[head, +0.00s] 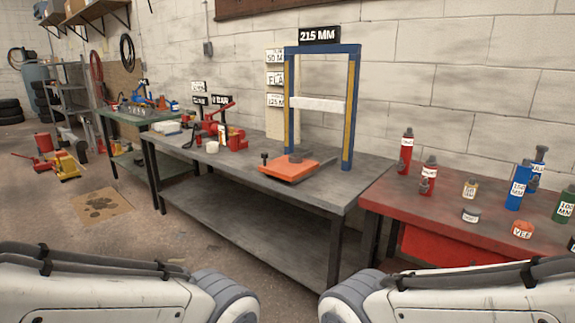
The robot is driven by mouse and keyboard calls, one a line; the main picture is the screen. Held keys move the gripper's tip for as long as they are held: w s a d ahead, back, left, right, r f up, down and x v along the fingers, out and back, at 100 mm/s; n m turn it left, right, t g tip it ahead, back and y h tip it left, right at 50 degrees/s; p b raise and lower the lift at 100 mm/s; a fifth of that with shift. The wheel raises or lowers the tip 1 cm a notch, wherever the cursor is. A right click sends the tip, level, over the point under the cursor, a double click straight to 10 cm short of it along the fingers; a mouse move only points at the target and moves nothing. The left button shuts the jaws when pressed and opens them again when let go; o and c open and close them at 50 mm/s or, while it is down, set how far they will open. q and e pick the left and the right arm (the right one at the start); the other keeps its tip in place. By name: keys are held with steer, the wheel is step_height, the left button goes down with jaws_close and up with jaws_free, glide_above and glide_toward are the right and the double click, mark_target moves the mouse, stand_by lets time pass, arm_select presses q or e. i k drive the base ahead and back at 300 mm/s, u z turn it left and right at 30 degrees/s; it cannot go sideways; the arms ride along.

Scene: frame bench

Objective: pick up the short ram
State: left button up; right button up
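I cannot tell for certain which piece is the short ram. Several labelled cylinders stand on the red table (385,200) at the right. Among them are a red cylinder (405,158), a second red cylinder (428,172), a blue cylinder (517,187) marked 150 MM and a green cylinder (563,206) marked 100 MM at the right edge. A small pale cylinder (470,188) and a low, dark-topped piece (471,215) have labels too small to read surely. My arm links show at the bottom, but neither gripper is in view.
A blue and yellow press frame (350,110) under a 215 MM sign (319,35) stands on the grey bench (335,188), with an orange plate (289,172) in front. An orange piece (522,229) marked VEE lies on the red table. Open floor is at the left.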

mark_target(426, 185)
steer(key=z, duration=1.65)
steer(key=i, duration=1.35)
steer(key=u, duration=0.95)
